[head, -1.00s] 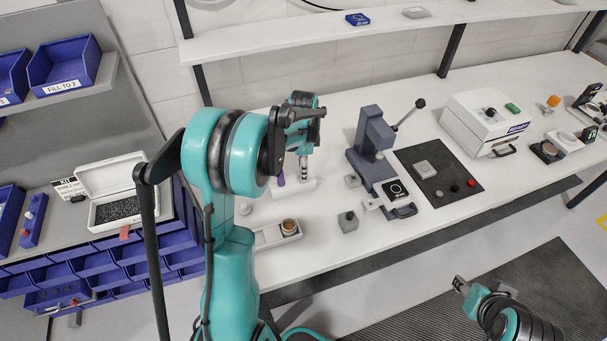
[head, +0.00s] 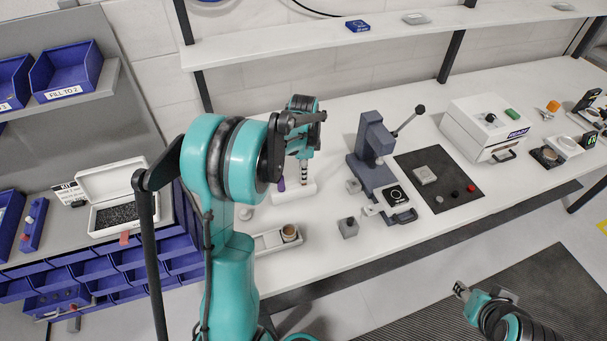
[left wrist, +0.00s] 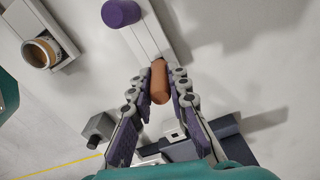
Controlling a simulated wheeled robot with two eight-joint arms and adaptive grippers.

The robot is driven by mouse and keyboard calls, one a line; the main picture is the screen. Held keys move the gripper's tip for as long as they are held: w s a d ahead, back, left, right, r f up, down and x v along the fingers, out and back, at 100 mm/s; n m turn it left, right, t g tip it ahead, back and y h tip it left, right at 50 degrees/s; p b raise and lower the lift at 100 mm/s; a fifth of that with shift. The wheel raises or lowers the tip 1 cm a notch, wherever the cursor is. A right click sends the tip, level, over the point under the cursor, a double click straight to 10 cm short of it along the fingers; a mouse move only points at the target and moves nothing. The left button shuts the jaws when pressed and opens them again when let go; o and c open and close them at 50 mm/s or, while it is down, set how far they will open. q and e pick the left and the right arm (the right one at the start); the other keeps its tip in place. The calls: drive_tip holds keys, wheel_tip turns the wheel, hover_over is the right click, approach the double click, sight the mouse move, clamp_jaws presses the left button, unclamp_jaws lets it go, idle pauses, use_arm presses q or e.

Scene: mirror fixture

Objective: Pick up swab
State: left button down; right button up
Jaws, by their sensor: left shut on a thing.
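The swab (left wrist: 159,82) shows in the left wrist view as an orange-brown rounded cylinder between the fingers. My left gripper (left wrist: 156,92) is shut on it. One end of the swab is over or at the white holder (left wrist: 146,35); I cannot tell whether it is still seated. In the head view my left gripper (head: 304,172) points down over the white holder (head: 293,192), and the swab is hidden there. A purple-topped item (left wrist: 121,13) stands in the same holder. My right gripper (head: 461,289) is at lower right, away from the bench.
A white tray (head: 266,240) with a tan cup (head: 289,232) lies in front of the holder. A grey block (head: 348,228) and a dark blue lever press (head: 372,150) stand to the right. An open white box (head: 118,190) is at left. A shelf (head: 330,42) runs behind.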

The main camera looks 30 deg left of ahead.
use_arm(q)
wheel_tip(320, 180, up, 3)
drive_tip(key=shift+r+p, duration=0.1)
drive_tip(key=shift+p, duration=0.25)
drive_tip(key=w+d+r+p, duration=0.1)
drive_tip(key=w+d+r, duration=0.1)
drive_tip(key=d, duration=0.3)
drive_tip(key=w+d+r, duration=0.1)
drive_tip(key=d+r, duration=0.3)
drive_tip(key=d, duration=0.2)
drive_tip(key=shift+w+r+p, duration=0.35)
drive_tip(key=shift+r+p, duration=0.05)
use_arm(e)
wheel_tip(320, 180, up, 3)
drive_tip(key=shift+f, duration=0.1)
